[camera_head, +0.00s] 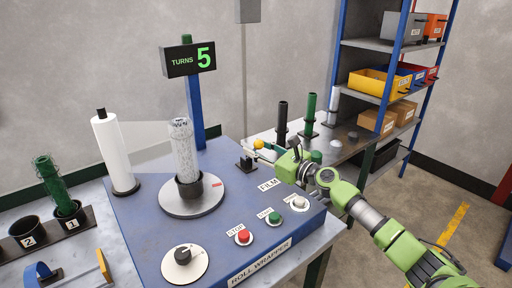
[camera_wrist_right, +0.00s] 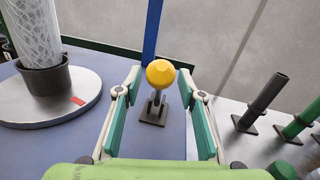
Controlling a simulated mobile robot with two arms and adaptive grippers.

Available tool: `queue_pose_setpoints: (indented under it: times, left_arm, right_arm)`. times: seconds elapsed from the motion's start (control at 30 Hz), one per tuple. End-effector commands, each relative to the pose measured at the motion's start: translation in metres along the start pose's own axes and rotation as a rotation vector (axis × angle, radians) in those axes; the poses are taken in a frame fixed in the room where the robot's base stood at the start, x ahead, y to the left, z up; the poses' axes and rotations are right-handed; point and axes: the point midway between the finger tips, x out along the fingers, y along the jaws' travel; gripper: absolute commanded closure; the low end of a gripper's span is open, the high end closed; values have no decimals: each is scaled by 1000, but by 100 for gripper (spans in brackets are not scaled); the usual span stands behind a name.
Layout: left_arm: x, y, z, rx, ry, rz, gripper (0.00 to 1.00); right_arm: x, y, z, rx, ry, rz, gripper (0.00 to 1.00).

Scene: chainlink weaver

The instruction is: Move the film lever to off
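The film lever has a yellow ball knob (camera_head: 259,144) on a short metal stem above a black base (camera_head: 246,165), at the back right of the blue roll wrapper (camera_head: 140,215). In the right wrist view the yellow knob (camera_wrist_right: 160,73) stands ahead, between the lines of my two fingers. My right gripper (camera_head: 262,151) is open, its green-padded fingers (camera_wrist_right: 158,88) spread to either side of the knob. I cannot tell whether a finger touches it. The "FILM" label (camera_head: 268,184) lies on the panel in front of the lever. My left gripper is not in view.
A wrapped roll stands on the turntable (camera_head: 190,196), left of the lever; a white film roll (camera_head: 113,152) stands farther left. A sign (camera_head: 189,60) reads "TURNS 5". Red (camera_head: 243,237) and green (camera_head: 274,218) buttons and a dial (camera_head: 183,257) are in front. Dark and green tubes stand on the right bench.

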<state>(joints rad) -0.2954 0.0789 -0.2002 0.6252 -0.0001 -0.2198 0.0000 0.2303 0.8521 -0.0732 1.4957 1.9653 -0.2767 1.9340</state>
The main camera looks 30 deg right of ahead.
Motion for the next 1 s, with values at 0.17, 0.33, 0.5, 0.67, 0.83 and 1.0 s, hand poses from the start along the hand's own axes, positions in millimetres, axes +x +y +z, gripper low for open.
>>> queue_pose_setpoints:
  times: [0.17, 0.33, 0.5, 0.67, 0.83, 1.0]
  left_arm:
    - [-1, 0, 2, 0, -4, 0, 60]
    - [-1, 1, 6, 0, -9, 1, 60]
    - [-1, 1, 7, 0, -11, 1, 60]
    - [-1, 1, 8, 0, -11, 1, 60]
    - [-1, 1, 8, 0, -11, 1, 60]
    - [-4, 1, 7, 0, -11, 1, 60]
  right_arm:
    - [7, 0, 0, -1, 0, 1, 64]
    - [7, 0, 0, -1, 1, 1, 64]
    - [7, 0, 0, -1, 1, 1, 87]
    - [7, 0, 1, -1, -1, 1, 100]
    - [7, 0, 3, -1, -4, 0, 100]
    - [7, -2, 6, -2, -3, -1, 100]
